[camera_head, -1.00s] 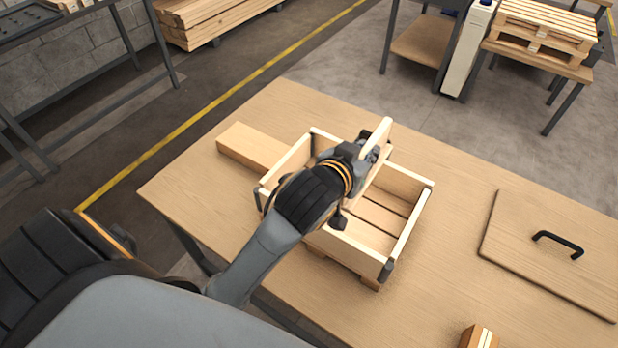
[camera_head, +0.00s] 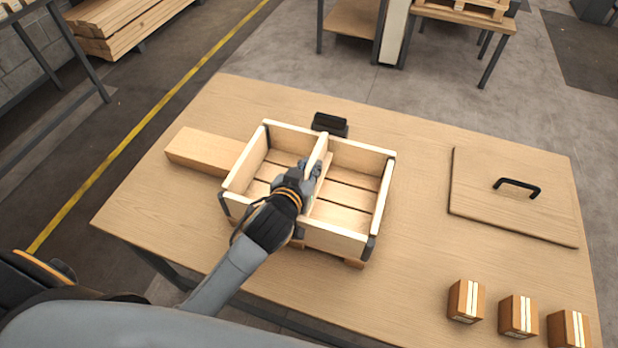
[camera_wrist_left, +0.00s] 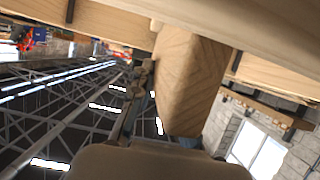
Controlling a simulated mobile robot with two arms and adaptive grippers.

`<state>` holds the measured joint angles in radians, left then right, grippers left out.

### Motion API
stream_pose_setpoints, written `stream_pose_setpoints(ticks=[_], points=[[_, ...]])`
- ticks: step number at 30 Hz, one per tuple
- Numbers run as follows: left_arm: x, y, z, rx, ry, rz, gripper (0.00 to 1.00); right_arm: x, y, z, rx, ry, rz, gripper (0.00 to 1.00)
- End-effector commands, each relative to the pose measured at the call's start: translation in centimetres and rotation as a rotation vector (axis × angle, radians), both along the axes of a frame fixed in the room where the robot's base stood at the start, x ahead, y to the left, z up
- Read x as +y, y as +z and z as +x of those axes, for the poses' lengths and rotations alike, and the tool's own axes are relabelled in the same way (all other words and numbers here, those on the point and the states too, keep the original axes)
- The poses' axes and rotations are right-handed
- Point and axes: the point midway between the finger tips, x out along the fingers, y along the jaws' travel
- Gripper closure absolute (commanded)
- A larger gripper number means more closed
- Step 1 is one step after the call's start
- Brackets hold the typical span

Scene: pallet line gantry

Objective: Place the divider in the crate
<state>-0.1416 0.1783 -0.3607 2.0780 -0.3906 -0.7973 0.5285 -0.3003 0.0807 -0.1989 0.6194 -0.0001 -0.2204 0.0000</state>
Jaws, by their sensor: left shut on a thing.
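The crate (camera_head: 380,205) is a pale wooden box with dark corner brackets and a slatted floor, standing on the table. The divider (camera_head: 317,152) is a thin pale board standing across the middle of the crate, between its far and near walls. My left gripper (camera_head: 311,176) is shut on the divider, inside the crate's outline. Its fingers are partly hidden by the wrist. In the left wrist view the divider (camera_wrist_left: 190,80) stands out large in front of the gripper. Whether the divider's lower edge touches the crate floor cannot be told. My right gripper is not in view.
A wooden block (camera_head: 205,151) lies left of the crate. A black object (camera_head: 330,124) sits behind it. A lid with a black handle (camera_head: 510,205) lies at the right. Several small boxes (camera_head: 466,300) stand at the near right. The table (camera_head: 410,270) is clear between them.

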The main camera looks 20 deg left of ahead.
Motion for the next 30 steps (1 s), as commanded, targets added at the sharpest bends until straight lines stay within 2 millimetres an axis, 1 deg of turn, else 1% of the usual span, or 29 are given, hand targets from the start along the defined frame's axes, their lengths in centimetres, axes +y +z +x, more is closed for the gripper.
stream_pose_setpoints(ticks=[3,6,9,17,23,30], points=[[0.0,-1.5,-0.1,0.002,-0.001,0.002,1.0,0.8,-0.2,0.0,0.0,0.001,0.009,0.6],[0.0,-3.1,0.0,0.003,0.001,0.001,1.0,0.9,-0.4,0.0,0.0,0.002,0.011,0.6],[0.0,-3.8,0.0,0.001,0.0,0.001,1.0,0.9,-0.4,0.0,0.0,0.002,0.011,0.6],[0.0,-3.8,0.0,-0.001,0.0,0.0,1.0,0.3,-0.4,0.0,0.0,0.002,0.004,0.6],[0.0,-4.4,0.0,-0.001,0.0,0.0,1.0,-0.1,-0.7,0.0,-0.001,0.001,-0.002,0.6],[0.1,-5.2,0.0,0.002,0.001,0.001,1.0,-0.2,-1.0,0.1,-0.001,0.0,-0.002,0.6]])
